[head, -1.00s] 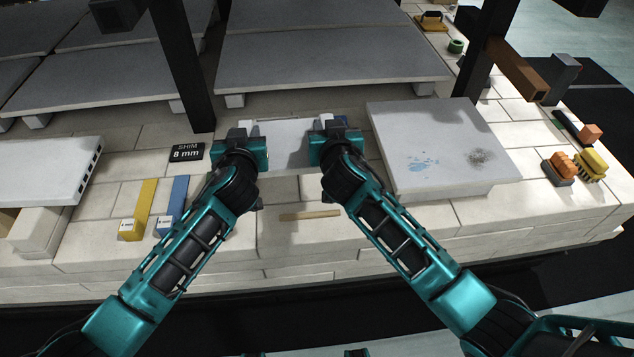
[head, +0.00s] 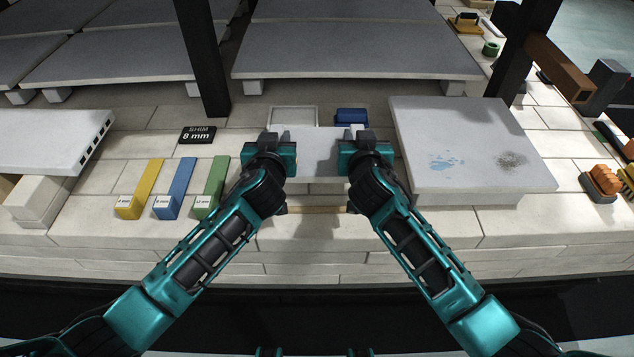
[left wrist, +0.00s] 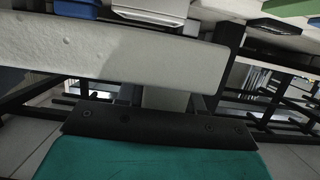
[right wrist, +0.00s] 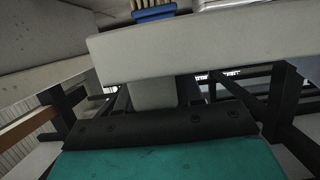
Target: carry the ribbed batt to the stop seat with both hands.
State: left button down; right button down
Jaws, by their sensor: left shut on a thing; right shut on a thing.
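A pale grey slab, which I take for the ribbed batt (head: 318,152), is held between my two grippers over the brick deck. My left gripper (head: 277,143) is shut on its left side and my right gripper (head: 356,143) on its right side. The batt's thick pale edge shows in the left wrist view (left wrist: 100,50) and the right wrist view (right wrist: 200,45). It looks roughly level; its ribs are not visible. A pale-rimmed rectangle (head: 294,108) lies just behind it. I cannot tell whether this is the stop seat.
A blue-backed brush (head: 352,116) lies behind the batt. A large stained slab (head: 470,150) is close on the right. Yellow (head: 140,188), blue (head: 175,188) and green (head: 211,187) strips lie left. A wooden strip (head: 312,210) lies in front. A black post (head: 203,60) stands behind.

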jog(key=shift+d, duration=0.1)
dwell(0.3)
